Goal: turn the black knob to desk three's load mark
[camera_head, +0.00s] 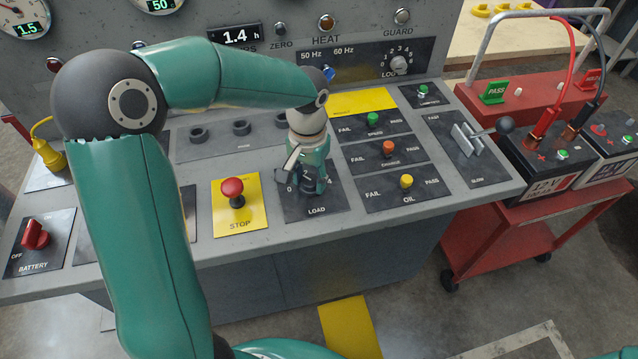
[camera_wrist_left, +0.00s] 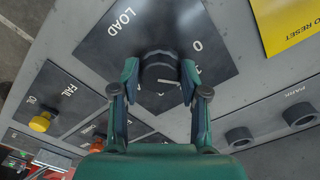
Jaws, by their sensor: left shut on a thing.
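The black knob (camera_wrist_left: 158,64) stands on the dark LOAD plate (camera_wrist_left: 185,25) of the desk; in the head view that plate (camera_head: 325,203) lies right of the yellow STOP plate. My left gripper (camera_head: 315,186) reaches down over the plate and mostly hides the knob there. In the left wrist view my left gripper (camera_wrist_left: 160,80) has one finger on each side of the knob, shut on it. A white line shows on the knob's near side. A 0 is readable on the plate; other marks are partly hidden by the fingers. My right gripper is not in view.
The red STOP button (camera_head: 232,188) is close left of the gripper. FAIL/PASS plates with green, orange and yellow (camera_head: 407,181) buttons lie to the right, then a lever (camera_head: 503,126). A red cart (camera_head: 500,235) with batteries stands beside the desk.

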